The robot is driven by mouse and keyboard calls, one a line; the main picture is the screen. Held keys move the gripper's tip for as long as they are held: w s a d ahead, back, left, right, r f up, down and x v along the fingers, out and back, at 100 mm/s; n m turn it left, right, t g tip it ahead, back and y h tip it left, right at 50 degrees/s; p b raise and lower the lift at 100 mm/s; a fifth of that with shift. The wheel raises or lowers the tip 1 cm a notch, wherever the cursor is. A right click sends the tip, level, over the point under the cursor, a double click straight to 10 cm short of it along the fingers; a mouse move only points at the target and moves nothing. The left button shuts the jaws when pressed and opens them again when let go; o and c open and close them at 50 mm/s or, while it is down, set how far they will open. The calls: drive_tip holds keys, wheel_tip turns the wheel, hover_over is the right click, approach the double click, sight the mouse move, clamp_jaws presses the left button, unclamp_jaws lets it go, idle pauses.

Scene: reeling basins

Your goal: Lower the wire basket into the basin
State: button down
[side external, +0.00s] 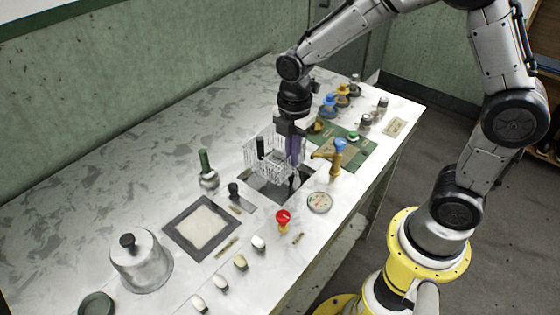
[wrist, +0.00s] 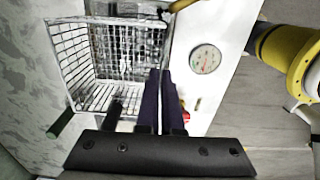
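The white wire basket (side external: 272,166) is over the dark square opening of the basin (side external: 265,189) and appears raised above it. My gripper (side external: 294,157) points down at the basket's right side, its dark purple fingers close together. In the wrist view the fingertips (wrist: 161,73) meet at the right wall of the basket (wrist: 88,95) and appear shut on it. The exact contact and the basket's underside are hard to make out. The basket looks empty apart from dark shapes seen through its mesh.
A brass tap with a blue top (side external: 337,150) stands right of the basin. A round gauge (side external: 319,202) and red knob (side external: 283,217) lie in front. A green-handled vessel (side external: 207,172), framed pad (side external: 201,225) and metal bell (side external: 138,263) are left.

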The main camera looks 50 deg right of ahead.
drive_tip(key=shift+d+f, duration=0.1)
drive_tip(key=shift+d, duration=0.25)
drive_tip(key=shift+f, duration=5.15)
drive_tip(key=shift+f, duration=0.25)
drive_tip(key=shift+f, duration=0.25)
drive_tip(key=c, duration=1)
unclamp_jaws()
